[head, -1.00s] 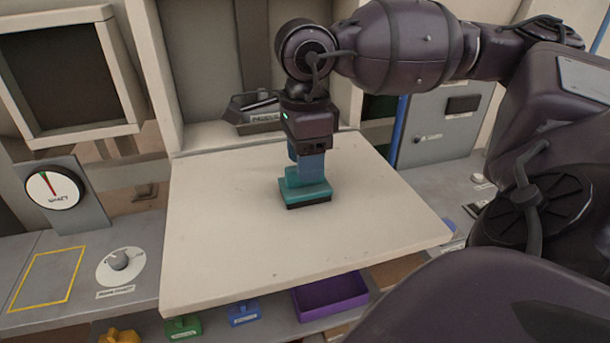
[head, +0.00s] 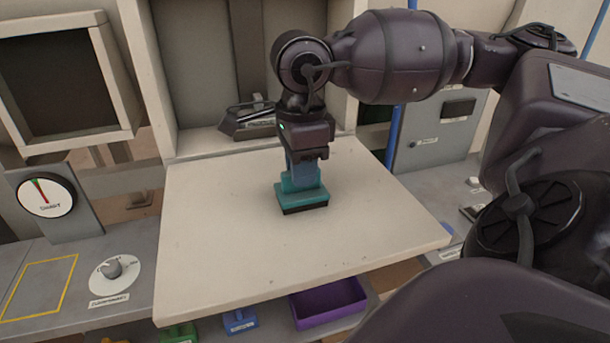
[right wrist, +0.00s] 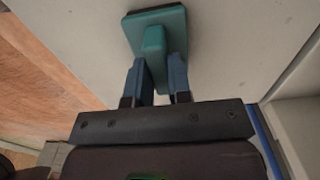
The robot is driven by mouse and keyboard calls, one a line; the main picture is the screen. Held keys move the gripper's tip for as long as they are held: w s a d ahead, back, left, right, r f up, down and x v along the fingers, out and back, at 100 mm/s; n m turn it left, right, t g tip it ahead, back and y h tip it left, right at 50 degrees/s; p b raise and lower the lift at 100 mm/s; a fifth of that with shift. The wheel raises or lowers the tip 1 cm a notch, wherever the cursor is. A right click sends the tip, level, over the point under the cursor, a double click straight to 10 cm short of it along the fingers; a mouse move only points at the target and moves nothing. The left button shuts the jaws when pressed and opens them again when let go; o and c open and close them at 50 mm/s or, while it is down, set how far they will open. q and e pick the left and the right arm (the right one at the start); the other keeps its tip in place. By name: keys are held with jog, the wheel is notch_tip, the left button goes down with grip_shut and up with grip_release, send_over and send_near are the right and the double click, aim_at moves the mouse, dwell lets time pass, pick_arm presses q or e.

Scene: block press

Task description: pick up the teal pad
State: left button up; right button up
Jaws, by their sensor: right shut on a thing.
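The teal pad (head: 302,194) has a flat teal base with a dark underside and a raised teal grip. It is upright at the middle of the pale board (head: 230,250). My right gripper (head: 304,174) comes down on it from above. In the right wrist view the two blue fingers (right wrist: 155,80) are shut on the raised grip of the teal pad (right wrist: 158,20). I cannot tell whether the pad's underside touches the board. My left gripper is not in view.
A purple tray (head: 329,302), a blue block (head: 239,320) and a green block (head: 178,334) are below the board's front edge. A dial gauge (head: 46,195) and a knob (head: 112,268) are at the left. The board around the pad is clear.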

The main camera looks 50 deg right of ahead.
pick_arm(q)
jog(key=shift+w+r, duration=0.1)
pick_arm(e)
jog(key=shift+r, duration=0.6)
jog(key=shift+r+p, duration=0.7)
jog(key=shift+r, duration=0.3)
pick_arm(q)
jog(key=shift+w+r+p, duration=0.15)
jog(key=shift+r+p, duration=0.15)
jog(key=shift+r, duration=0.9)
pick_arm(e)
jog(key=shift+r, duration=0.7)
